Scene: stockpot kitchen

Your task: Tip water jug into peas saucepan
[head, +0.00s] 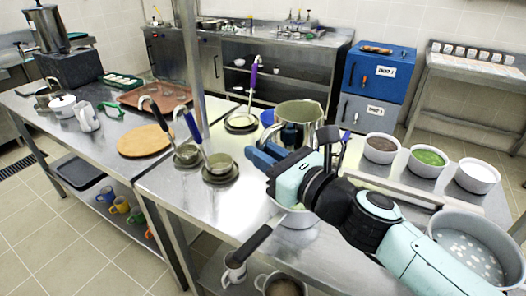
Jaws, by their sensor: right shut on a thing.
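A shiny steel jug (299,112) stands out near the middle of the head view, about upright, with its mouth up. My right gripper (268,153), with blue fingers, is shut on the jug's lower near side. A saucepan (297,217) with a long dark handle (252,243) shows just below my right wrist, on the near edge of the steel table. My right arm covers most of this saucepan, and I cannot see peas in it. The jug's contents are not clear. My left gripper is not in view.
White bowls with brown (381,149), green (428,162) and pale (477,177) contents stand at the right. A big grey pot (470,243) is at the lower right. Small pans with ladles (219,168) stand left of the jug. A wooden board (145,141) lies on the left table.

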